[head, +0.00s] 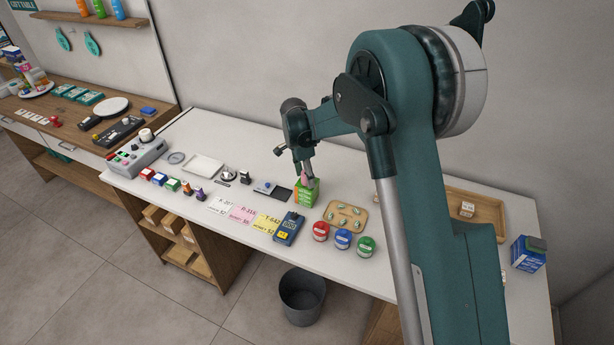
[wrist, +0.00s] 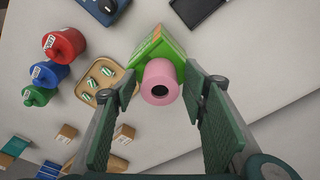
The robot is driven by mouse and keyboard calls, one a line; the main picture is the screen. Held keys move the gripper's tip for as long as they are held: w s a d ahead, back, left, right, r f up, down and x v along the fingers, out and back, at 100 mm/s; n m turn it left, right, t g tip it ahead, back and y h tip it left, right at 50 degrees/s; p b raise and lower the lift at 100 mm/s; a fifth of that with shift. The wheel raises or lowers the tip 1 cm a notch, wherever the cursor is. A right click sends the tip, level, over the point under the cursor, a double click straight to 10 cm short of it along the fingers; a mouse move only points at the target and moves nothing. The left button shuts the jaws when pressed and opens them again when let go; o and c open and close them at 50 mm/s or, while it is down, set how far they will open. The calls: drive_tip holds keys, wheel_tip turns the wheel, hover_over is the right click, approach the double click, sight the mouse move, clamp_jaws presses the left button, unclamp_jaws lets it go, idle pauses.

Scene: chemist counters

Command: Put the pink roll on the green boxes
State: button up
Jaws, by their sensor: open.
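The pink roll (wrist: 160,82) is upright on top of the green boxes (wrist: 152,45), seen from above with its dark centre hole showing. In the head view the green boxes (head: 306,193) stand on the white counter, and a bit of the pink roll (head: 305,178) shows above them. My gripper (wrist: 163,88) is open, with one finger on each side of the roll and gaps visible between the fingers and the roll. In the head view my gripper (head: 303,170) is right above the boxes and partly hides the roll.
A wooden tray with small packets (head: 345,216) lies to the right of the boxes. Red, blue and green jars (head: 343,239) stand in front of it. A blue handheld device (head: 288,228) and price cards (head: 242,213) lie at the front. A dark flat pad (head: 281,193) is just left.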

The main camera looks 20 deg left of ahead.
sight(302, 174)
drive_tip(key=shift+r, duration=0.15)
wheel_tip(302, 174, up, 12)
drive_tip(key=s+a, duration=0.1)
drive_tip(key=shift+s+a, duration=0.15)
idle(0.4)
idle(0.6)
